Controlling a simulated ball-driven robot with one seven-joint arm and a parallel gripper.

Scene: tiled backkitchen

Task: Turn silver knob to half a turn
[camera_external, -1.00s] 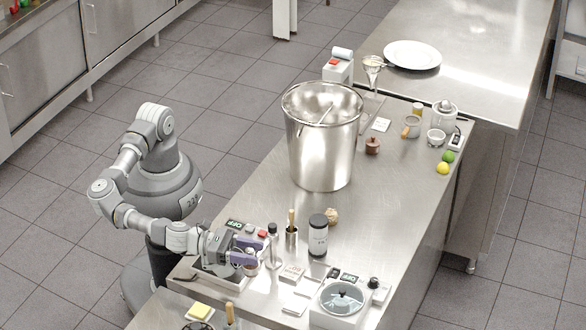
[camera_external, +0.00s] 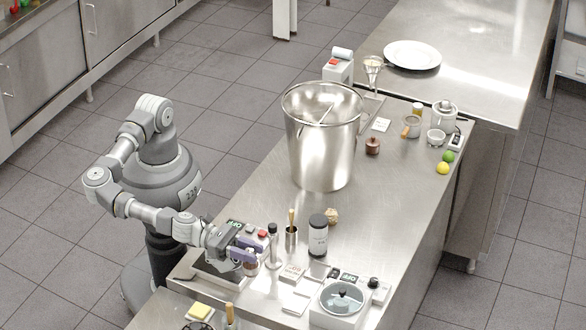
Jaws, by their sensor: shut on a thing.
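My gripper (camera_external: 247,246), with purple fingers, is low over the near left end of the steel table. It is shut at a small device with a lit green display (camera_external: 235,224). The silver knob (camera_external: 250,229) shows beside that display, small and close to the fingers. The fingertips and their exact contact with the knob are too small and partly hidden to see clearly. A red button (camera_external: 262,234) is just right of the knob.
A slim bottle (camera_external: 272,246) stands close to the right of my gripper. A steel cup with a wooden-handled tool (camera_external: 291,236) and a dark jar (camera_external: 318,237) stand further right. A large steel pot (camera_external: 322,150) is behind.

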